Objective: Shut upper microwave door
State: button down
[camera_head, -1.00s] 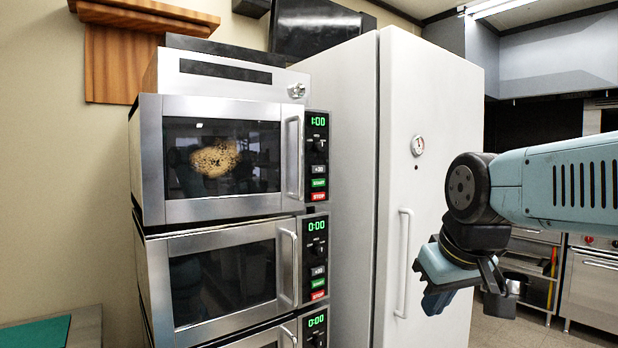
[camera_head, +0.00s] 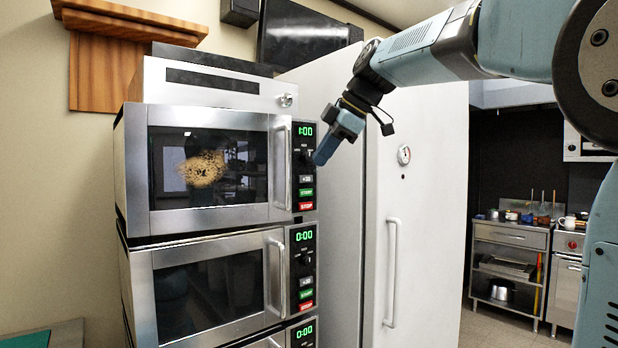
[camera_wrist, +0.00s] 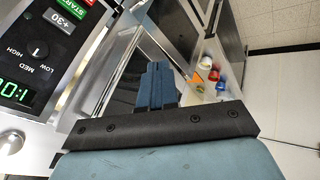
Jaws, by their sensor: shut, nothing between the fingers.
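The upper microwave (camera_head: 222,165) is the top one of a stack at the left. Its door has a steel frame, a dark window and a vertical handle (camera_head: 281,165) on the right. The door looks flush or nearly flush with the control panel (camera_head: 305,165); I cannot tell if a small gap is left. A brown mottled shape shows in the window. My gripper (camera_head: 326,152) is shut and empty, just right of the panel in the picture. In the wrist view its fingers (camera_wrist: 157,84) show beside the panel (camera_wrist: 45,45); contact is not visible.
A second microwave (camera_head: 210,290) stands directly below, its door seemingly shut. A tall white fridge (camera_head: 425,190) with a vertical handle stands right of the stack, close to my gripper. A wooden shelf (camera_head: 130,25) hangs above left. Open floor shows at the far right.

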jog(key=w+a+f, duration=0.6)
jog(key=w+f, duration=0.1)
jog(key=shift+f, duration=0.4)
jog(key=shift+w, duration=0.1)
